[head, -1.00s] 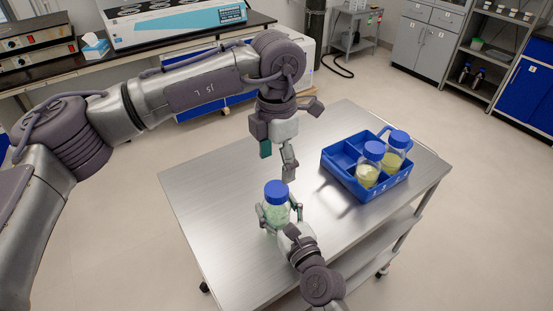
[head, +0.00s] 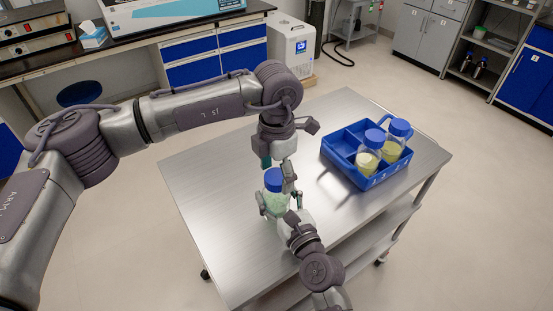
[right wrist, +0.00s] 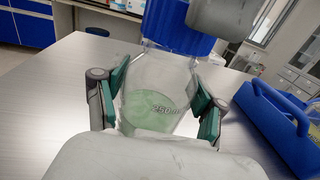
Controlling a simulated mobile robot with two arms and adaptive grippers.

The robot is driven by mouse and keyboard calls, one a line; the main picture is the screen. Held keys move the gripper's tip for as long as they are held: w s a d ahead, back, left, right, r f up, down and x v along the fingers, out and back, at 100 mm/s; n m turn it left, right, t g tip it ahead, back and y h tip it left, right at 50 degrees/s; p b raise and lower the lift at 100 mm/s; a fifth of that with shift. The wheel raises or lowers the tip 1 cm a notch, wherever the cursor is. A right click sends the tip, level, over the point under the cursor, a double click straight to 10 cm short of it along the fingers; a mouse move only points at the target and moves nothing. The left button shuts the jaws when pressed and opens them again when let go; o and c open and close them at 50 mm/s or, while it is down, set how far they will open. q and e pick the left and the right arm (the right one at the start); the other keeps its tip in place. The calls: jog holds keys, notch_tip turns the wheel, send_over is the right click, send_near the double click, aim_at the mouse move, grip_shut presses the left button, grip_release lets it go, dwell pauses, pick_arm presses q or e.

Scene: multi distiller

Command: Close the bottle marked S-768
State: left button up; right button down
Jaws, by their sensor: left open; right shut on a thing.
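A clear bottle (head: 275,202) with pale green contents and a blue cap (head: 273,180) stands upright over the table. The right wrist view shows its glass (right wrist: 155,85), with a "250" volume print; I cannot read S-768. My right gripper (head: 277,212) is shut on the bottle's body, its green pads on both sides in the right wrist view (right wrist: 160,100). My left gripper (head: 277,168) is open, pointing down right at the cap. One grey finger (right wrist: 218,18) shows beside the cap in the right wrist view. I cannot tell whether it touches.
A blue divided crate (head: 345,172) on the metal table (head: 225,200) holds two blue-capped bottles (head: 367,158) (head: 394,146) with yellowish contents. The crate's edge also shows at the right in the right wrist view (right wrist: 270,125). The table's left part is clear.

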pick_arm(q)
jog(key=shift+f, duration=0.45)
jog(key=shift+c, duration=0.2)
jog(key=c, duration=1.2)
jog(key=o, duration=1.4)
jog(key=shift+r, duration=0.1)
notch_tip(320, 180, up, 12)
jog(key=shift+f, duration=0.1)
